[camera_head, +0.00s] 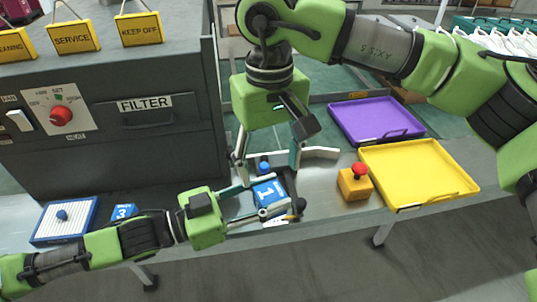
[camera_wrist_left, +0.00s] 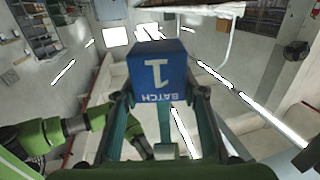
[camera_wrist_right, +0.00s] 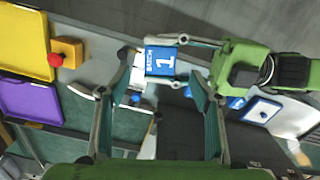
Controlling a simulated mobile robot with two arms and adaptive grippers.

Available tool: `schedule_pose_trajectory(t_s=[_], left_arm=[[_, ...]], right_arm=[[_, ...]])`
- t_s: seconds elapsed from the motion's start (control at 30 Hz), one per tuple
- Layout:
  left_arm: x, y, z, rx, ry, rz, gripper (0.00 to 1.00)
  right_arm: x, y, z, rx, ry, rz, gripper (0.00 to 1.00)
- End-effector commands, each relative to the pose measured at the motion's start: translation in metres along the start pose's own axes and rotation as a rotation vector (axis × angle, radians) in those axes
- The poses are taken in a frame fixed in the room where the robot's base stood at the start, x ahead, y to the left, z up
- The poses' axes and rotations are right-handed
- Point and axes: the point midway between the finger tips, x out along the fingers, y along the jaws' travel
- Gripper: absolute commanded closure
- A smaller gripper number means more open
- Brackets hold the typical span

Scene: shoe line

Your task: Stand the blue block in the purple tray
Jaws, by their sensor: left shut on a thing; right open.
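The blue block (camera_head: 268,192) carries a white "1" and is held by my left gripper (camera_head: 272,196) near the front of the grey bench. The block also shows in the left wrist view (camera_wrist_left: 160,72), with "BATCH 1" on its face, between the left fingers. In the right wrist view the block (camera_wrist_right: 160,62) lies beyond the fingertips. My right gripper (camera_head: 267,172) hangs over the block from behind, its fingers spread on either side. The purple tray (camera_head: 376,120) lies empty at the back right, and also shows in the right wrist view (camera_wrist_right: 30,103).
A yellow tray (camera_head: 418,172) lies in front of the purple one. A yellow box with a red button (camera_head: 355,182) stands between the block and the yellow tray. A blue "3" block (camera_head: 123,212) and a white board (camera_head: 64,220) lie left. A grey filter cabinet (camera_head: 110,150) stands behind.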

Motion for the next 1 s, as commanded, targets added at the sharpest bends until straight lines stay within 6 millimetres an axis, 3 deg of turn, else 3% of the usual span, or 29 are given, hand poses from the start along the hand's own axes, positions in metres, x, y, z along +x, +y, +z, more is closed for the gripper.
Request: schedule_pose_trajectory(t_s=[0.3,0.5,0.97,1.0], left_arm=[[0.0,0.0,-0.001,0.0,0.001,0.001,0.86],[0.0,0.0,-0.001,0.0,0.001,0.001,0.86],[0.0,0.0,-0.001,0.0,0.001,0.0,0.86],[0.0,0.0,-0.001,0.0,0.001,0.0,0.86]], right_arm=[[0.062,-0.001,0.001,0.003,-0.004,-0.004,0.42],[0.089,-0.001,0.001,0.003,-0.003,-0.005,0.42],[0.1,-0.001,0.0,0.003,0.0,-0.005,0.42],[0.1,-0.001,0.0,0.003,-0.001,-0.005,0.52]])
